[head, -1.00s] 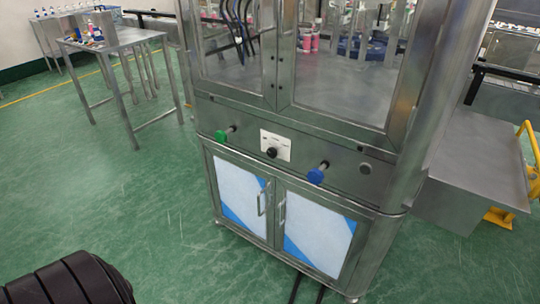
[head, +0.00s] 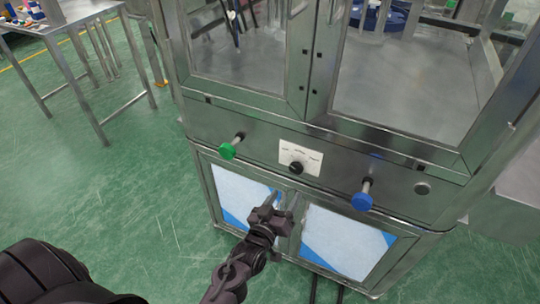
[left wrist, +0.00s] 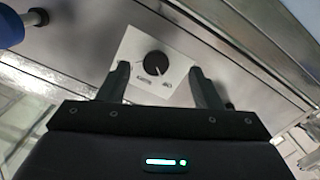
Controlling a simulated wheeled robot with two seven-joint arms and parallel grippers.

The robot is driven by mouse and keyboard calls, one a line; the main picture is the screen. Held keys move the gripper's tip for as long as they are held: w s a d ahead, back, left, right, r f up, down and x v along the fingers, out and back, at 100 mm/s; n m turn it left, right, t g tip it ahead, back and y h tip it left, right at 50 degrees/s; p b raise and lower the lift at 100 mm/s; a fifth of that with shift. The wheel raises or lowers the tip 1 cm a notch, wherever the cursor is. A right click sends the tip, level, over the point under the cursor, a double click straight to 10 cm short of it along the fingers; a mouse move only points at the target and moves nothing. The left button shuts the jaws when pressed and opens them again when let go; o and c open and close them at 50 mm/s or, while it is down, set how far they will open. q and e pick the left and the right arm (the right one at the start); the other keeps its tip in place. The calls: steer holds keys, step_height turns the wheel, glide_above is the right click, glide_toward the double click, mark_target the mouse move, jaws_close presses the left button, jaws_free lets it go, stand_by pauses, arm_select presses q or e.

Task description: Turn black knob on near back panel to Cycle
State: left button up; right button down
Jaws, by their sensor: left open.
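The black knob (head: 296,168) sits on a white label plate (head: 312,160) in the middle of the steel front panel. In the left wrist view the knob (left wrist: 155,64) shows between my finger tips, with the white plate (left wrist: 128,45) behind it; the printed words are only partly readable. My left gripper (head: 271,203) is open and empty, below and a little left of the knob in the head view, in front of the cabinet doors. In the left wrist view the left gripper (left wrist: 160,82) has one finger on each side of the plate. My right gripper is not in view.
A green button (head: 227,151) sticks out left of the knob and a blue button (head: 362,201) sticks out to its right. Cabinet doors (head: 345,240) are below, glass doors above. A steel table (head: 75,15) stands at the far left. Green floor is open on the left.

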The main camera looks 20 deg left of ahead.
mark_target(295, 170)
arm_select(q)
steer(key=shift+t, duration=0.3)
steer(key=w+r, duration=0.1)
steer(key=w, duration=0.2)
steer(key=w+r, duration=0.1)
steer(key=shift+w+a+r, duration=0.15)
steer(key=shift+w+r, duration=0.15)
steer(key=shift+w, duration=0.1)
steer(key=shift+w+f, duration=0.1)
steer(key=shift+w, duration=1.55)
steer(key=c, duration=0.7)
steer(key=shift+c, duration=1.2)
steer(key=shift+p, duration=0.3)
steer(key=shift+c, duration=0.3)
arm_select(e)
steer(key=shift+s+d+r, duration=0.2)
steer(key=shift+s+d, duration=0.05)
